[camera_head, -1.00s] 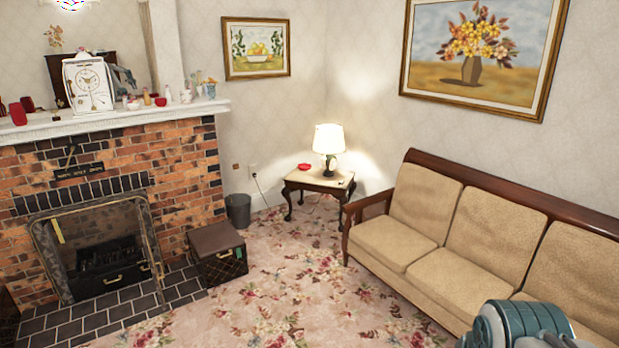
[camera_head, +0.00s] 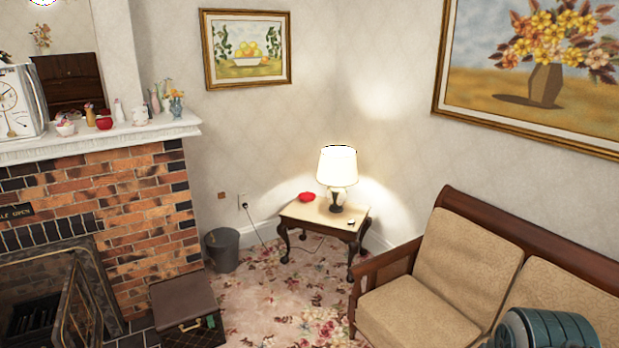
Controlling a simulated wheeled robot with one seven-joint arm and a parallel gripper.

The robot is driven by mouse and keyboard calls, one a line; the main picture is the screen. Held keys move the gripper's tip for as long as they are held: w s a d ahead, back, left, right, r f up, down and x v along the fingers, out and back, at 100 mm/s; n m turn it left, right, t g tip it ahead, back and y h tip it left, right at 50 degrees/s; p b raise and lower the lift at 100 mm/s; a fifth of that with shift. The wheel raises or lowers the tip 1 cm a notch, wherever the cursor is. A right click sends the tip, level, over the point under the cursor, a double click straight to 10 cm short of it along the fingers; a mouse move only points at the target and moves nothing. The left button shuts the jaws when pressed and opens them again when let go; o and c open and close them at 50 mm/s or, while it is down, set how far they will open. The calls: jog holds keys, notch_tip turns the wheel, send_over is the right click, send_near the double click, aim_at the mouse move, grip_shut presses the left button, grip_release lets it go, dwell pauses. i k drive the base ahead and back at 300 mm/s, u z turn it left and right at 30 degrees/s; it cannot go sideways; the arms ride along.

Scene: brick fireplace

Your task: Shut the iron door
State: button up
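The fireplace (camera_head: 130,215) is at the left, partly cut off by the picture edge. A dark metal-framed door panel (camera_head: 76,318) stands at an angle at the right side of its firebox opening, so it looks open. Its lower end is cut off, and I cannot see a handle clearly. A black grate (camera_head: 32,325) shows inside the firebox. A teal rounded part of my arm shows at the bottom right, in front of the sofa, well away from the door. My gripper's fingers are not in view.
A brown chest (camera_head: 183,300) stands on the floor just right of the firebox. A grey bin (camera_head: 222,250) and a small lamp table (camera_head: 325,217) are behind it. The sofa (camera_head: 465,262) fills the right. Patterned carpet (camera_head: 275,310) lies clear between chest and sofa.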

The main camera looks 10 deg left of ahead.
aim_at(85, 326)
jog(key=i, duration=0.85)
jog(key=u, duration=2.6)
jog(key=i, duration=1.45)
jog(key=z, duration=0.5)
